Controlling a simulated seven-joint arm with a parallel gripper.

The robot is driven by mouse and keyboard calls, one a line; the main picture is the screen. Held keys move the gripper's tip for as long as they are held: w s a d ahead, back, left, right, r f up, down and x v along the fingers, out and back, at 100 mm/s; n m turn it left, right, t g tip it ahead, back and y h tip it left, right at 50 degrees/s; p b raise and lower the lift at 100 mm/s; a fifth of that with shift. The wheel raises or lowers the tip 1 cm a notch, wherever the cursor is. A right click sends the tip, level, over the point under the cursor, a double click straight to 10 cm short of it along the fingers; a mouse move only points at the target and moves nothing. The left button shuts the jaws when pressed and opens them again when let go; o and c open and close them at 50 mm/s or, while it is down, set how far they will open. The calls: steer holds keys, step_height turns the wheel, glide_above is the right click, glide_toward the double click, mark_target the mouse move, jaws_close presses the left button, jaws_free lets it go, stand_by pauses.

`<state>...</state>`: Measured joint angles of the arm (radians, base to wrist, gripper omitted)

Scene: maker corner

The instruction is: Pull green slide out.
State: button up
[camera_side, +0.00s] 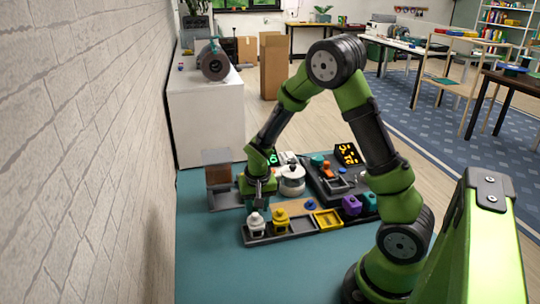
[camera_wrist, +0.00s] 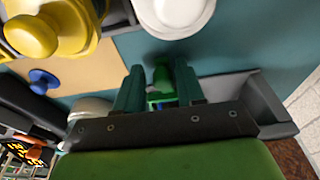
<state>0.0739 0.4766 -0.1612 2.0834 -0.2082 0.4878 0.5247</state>
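In the wrist view, a small green piece (camera_wrist: 162,80), which looks like the green slide's handle, sits between the two dark teal fingers of my gripper (camera_wrist: 160,75). The fingers are apart, one on each side of it, with a narrow gap at the left finger; whether the right finger touches is unclear. A grey tray-like part (camera_wrist: 262,100) lies just to the right. In the side view, my gripper (camera_side: 258,200) points down at the left part of the work area and hides the green piece.
A white round pot (camera_side: 291,182) stands close to my gripper. A grey rack holds a white piece (camera_side: 257,222), a yellow piece (camera_side: 281,219), a yellow frame (camera_side: 327,219) and a purple block (camera_side: 351,205). A brown panel (camera_side: 219,176) stands at left. The teal table front (camera_side: 225,265) is clear.

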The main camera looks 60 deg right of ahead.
steer(key=shift+r, duration=3.25)
steer(key=shift+s+a+f, duration=0.1)
steer(key=shift+s, duration=0.1)
steer(key=s+a+r+n+t+y, duration=0.3)
steer(key=s+a+r+n+t, duration=0.2)
steer(key=s+a+r, duration=0.8)
step_height(320, 180, up, 4)
steer(key=shift+s+a+r+t+y, duration=0.1)
steer(key=shift+s+a+t+y, duration=0.2)
steer(key=shift+s, duration=0.25)
